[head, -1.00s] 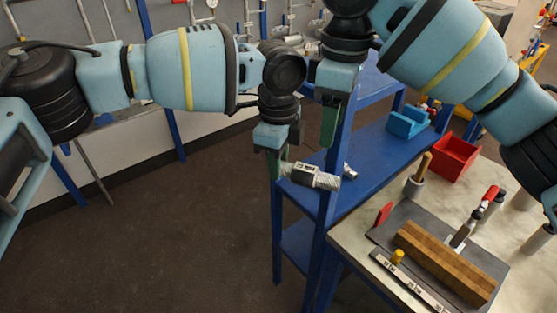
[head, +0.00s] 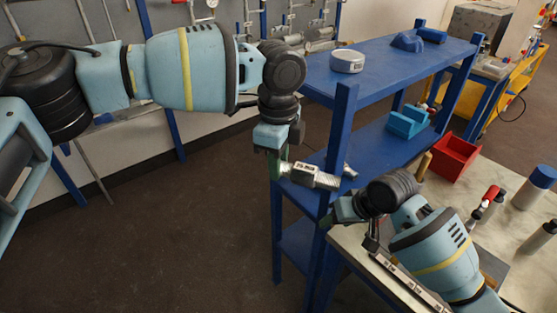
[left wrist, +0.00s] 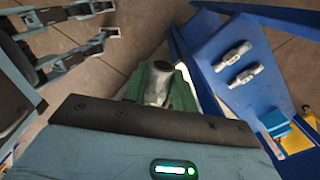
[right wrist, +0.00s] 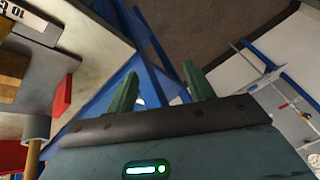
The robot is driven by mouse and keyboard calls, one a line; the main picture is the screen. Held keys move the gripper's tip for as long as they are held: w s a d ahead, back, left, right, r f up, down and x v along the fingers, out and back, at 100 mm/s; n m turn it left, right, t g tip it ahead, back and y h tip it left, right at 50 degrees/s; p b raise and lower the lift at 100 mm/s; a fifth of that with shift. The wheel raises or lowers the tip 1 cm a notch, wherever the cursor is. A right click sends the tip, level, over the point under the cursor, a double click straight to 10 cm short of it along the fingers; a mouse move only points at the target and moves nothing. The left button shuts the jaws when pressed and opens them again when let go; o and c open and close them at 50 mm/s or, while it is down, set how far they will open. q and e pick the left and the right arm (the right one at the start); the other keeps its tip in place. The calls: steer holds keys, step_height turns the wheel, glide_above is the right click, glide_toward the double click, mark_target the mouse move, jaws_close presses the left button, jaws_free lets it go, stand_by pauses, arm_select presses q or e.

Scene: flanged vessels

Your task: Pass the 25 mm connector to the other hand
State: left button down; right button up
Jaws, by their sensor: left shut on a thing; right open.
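In the left wrist view, the connector (left wrist: 158,90) stands out between the green fingers. My right gripper (head: 328,217) is below and right of the connector, apart from it. In the right wrist view its green fingers (right wrist: 161,88) are spread with nothing between them.
The blue shelf unit (head: 345,125) stands just behind the connector. Two similar fittings lie on it in the left wrist view, one upper (left wrist: 232,55) and one lower (left wrist: 245,76). A workbench (head: 510,225) with tools and a red bin (head: 456,157) is at the right. Open floor lies left.

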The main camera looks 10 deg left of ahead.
steer(key=s+d+f+m+t, duration=0.2)
steer(key=s+d+f+t, duration=0.15)
steer(key=s+f, duration=1.05)
steer(key=s+d+f+t+h, duration=0.1)
steer(key=s+d+f, duration=0.2)
steer(key=s, duration=0.4)
steer(key=s+d+f+t+h, duration=0.1)
steer(key=s+d+f+t, duration=0.1)
steer(key=s+d, duration=0.3)
steer(key=shift+s+f+n+h, duration=0.3)
steer(key=shift+s+f, duration=0.15)
steer(key=shift+s, duration=0.5)
